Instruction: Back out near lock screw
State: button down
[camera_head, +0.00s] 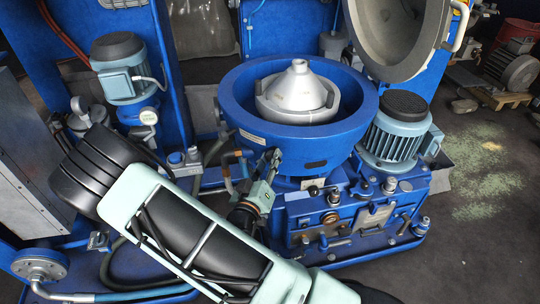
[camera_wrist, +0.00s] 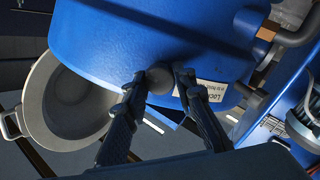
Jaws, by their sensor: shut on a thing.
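The blue separator bowl housing (camera_head: 350,135) stands open in the head view, with a grey metal cone (camera_head: 298,88) inside it. My gripper (camera_head: 274,160) is at the near side of the housing, below its rim. In the wrist view the two black fingers of my gripper (camera_wrist: 160,80) are closed on the near lock screw (camera_wrist: 158,79), a grey rounded head against the blue wall (camera_wrist: 110,30). The fingers hide part of the screw. In the head view I cannot make out the screw behind my gripper. A white label (camera_wrist: 208,97) beginning "LOCK" is right of the fingers.
The round grey lid (camera_head: 395,35) is swung open at the upper right. A motor (camera_head: 396,125) stands right of the housing and a pump motor (camera_head: 122,68) at the left. A blue gearbox with fittings (camera_head: 340,220) lies below. Open floor (camera_head: 485,185) is at the right.

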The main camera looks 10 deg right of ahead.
jog(key=n+p, duration=0.2)
jog(key=n, duration=0.4)
jog(key=shift+n+p, duration=0.3)
jog(key=n+p, duration=0.1)
jog(key=n, duration=0.5)
jog(key=shift+p, duration=0.35)
jog(key=n, duration=0.6)
jog(key=shift+f+n+p, duration=0.1)
jog(key=shift+n+p, duration=0.3)
jog(key=n, duration=0.3)
jog(key=shift+n, duration=2)
jog(key=c, duration=1.6)
grip_release()
